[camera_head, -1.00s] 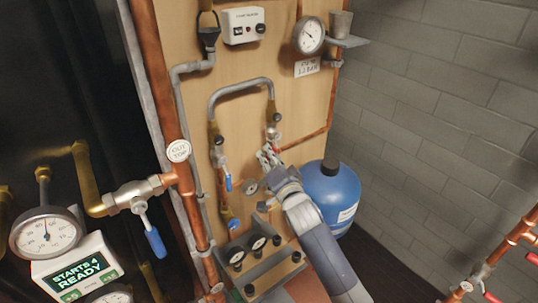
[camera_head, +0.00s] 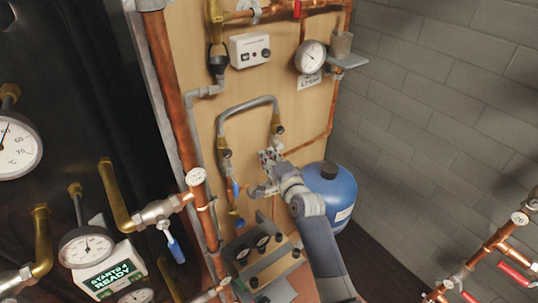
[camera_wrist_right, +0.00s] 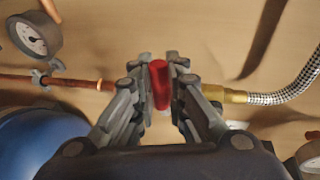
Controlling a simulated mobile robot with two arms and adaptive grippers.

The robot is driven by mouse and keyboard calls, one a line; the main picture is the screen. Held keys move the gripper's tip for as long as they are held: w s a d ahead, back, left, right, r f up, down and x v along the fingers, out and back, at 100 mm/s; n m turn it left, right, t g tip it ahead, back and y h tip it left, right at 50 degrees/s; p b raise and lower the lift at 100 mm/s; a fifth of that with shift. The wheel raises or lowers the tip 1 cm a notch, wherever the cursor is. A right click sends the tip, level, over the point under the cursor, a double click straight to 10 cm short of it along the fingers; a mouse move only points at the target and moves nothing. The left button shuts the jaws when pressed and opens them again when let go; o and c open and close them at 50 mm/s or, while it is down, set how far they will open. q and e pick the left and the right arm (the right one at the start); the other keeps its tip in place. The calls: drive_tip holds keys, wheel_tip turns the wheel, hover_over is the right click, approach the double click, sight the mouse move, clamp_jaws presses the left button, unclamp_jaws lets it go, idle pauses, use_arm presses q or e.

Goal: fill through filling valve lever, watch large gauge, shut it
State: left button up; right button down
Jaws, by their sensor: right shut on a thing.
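My right gripper (camera_head: 268,158) is at the filling valve on the wooden board, on the right end of the grey hose loop. In the right wrist view my right gripper (camera_wrist_right: 160,88) is shut on a red lever (camera_wrist_right: 160,84), the filling valve lever; the valve body behind is mostly hidden by the fingers. The large gauge (camera_head: 311,57) is at the board's upper right, above a small label; its dial is too small to read. It also shows in the right wrist view (camera_wrist_right: 30,36), at the upper left. My left gripper is not in view.
A blue vessel (camera_head: 329,188) stands right of my right arm. A control box (camera_head: 249,49) and a grey cup (camera_head: 341,44) are higher on the board.

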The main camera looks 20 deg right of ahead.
drive_tip(key=shift+r, duration=0.15)
idle(0.3)
drive_tip(key=c, duration=1.6)
unclamp_jaws()
drive_tip(key=v, duration=1.2)
drive_tip(key=shift+d, duration=0.1)
